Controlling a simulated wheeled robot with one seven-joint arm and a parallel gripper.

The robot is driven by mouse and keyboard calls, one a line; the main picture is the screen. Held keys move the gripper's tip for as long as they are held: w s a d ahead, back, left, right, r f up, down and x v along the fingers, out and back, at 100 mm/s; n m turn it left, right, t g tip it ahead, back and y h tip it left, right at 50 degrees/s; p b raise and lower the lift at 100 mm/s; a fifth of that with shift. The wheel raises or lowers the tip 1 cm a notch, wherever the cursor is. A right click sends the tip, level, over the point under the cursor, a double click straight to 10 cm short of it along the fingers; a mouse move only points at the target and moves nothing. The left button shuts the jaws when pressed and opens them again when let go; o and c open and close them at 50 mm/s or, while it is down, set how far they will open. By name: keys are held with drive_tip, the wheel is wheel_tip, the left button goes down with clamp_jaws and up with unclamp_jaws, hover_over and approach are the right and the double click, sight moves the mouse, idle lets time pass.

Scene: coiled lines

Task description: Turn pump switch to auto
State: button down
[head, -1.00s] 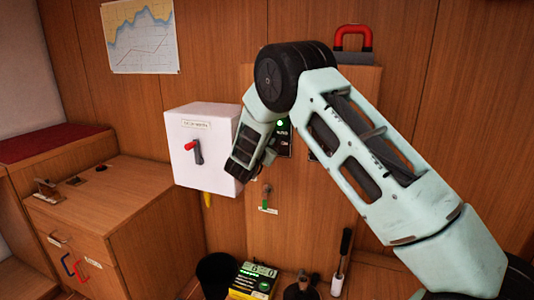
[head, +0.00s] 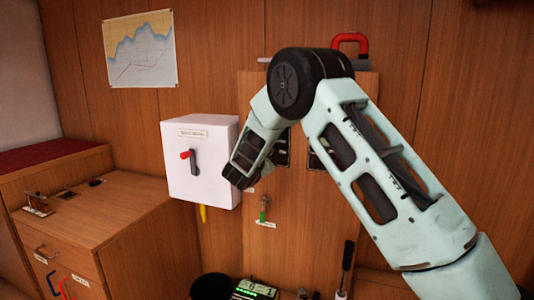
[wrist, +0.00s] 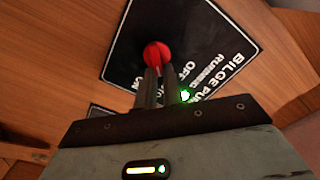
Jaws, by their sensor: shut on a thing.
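The pump switch is a red knob (wrist: 156,54) on a black plate (wrist: 205,45) lettered "BILGE PU…", "RUNNING", "OFF" and "ON" in the wrist view. My gripper (wrist: 154,76) is shut on the red knob, its two dark fingers close together at its near side. The fingers cover part of the lettering, so the knob's exact setting is unclear. A green light (wrist: 185,95) glows beside the fingers. In the head view my arm hides the gripper and the knob; only part of a dark panel (head: 284,152) shows beside the arm.
A white box (head: 180,185) with a red-tipped lever (head: 191,160) is on the wall, close left of my arm. A red handle (head: 350,40) is above. A wooden cabinet (head: 130,205) stands left.

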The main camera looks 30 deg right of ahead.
drive_tip(key=c, duration=1.5)
unclamp_jaws()
drive_tip(key=shift+a, duration=0.1)
